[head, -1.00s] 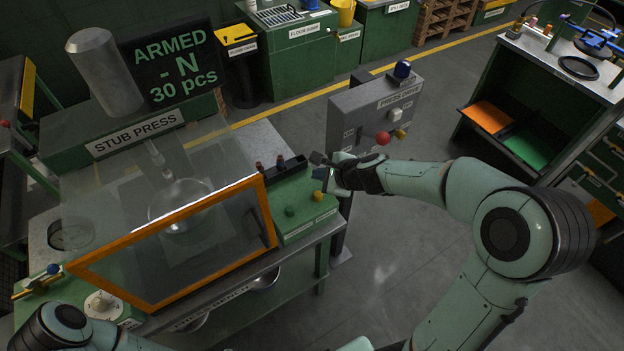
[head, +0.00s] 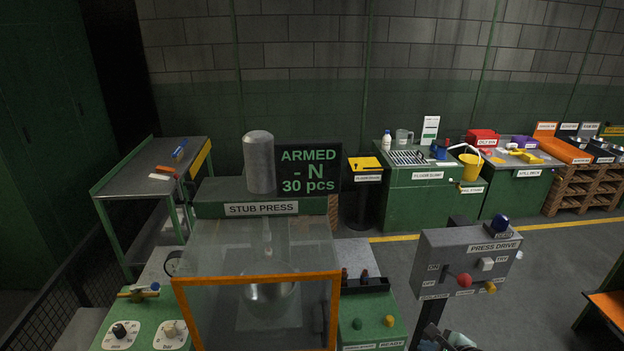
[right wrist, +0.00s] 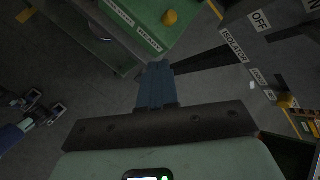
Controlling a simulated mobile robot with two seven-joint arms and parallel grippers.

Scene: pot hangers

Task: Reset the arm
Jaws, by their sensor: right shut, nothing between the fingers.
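My right gripper (head: 447,340) shows only in part at the bottom edge of the head view, just below the grey press drive box (head: 466,262). In the right wrist view my right gripper (right wrist: 156,72) has its fingers together, with nothing between them. It is beside the green press console (right wrist: 143,22) with its yellow button (right wrist: 170,17), and apart from it over the floor. The isolator post (right wrist: 232,48) is to its right in that view. My left gripper is not seen.
The stub press has a clear guard with an orange frame (head: 256,278), shut in front of a metal bowl. The display (head: 308,171) reads "ARMED - N 30 pcs". Green cabinets (head: 425,205) stand at the back. Open grey floor (head: 545,270) lies to the right.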

